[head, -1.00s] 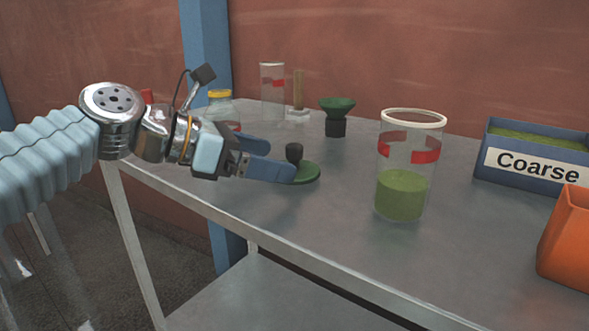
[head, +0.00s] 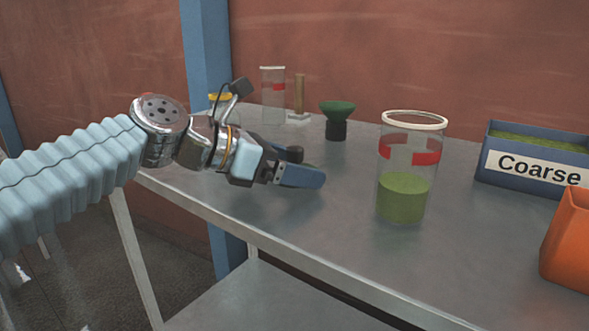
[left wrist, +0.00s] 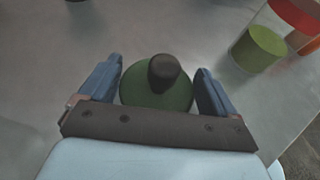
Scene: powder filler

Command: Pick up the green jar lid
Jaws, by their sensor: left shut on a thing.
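The green jar lid (left wrist: 138,88) is a round disc with a dark knob (left wrist: 164,70) on top. In the left wrist view it sits between the two blue fingers of my left gripper (left wrist: 158,68), one finger against each side of its rim. The gripper is shut on the lid, low at the tabletop. Whether the lid touches the table cannot be told. My right gripper is not in view.
A clear jar (head: 404,150) with green powder and a red band stands right of the gripper on the grey table (head: 330,225). Behind are a green funnel (head: 337,108) and a clear cylinder (head: 273,95). A blue "Coarse" bin (head: 530,168) and an orange container (head: 567,245) are at right.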

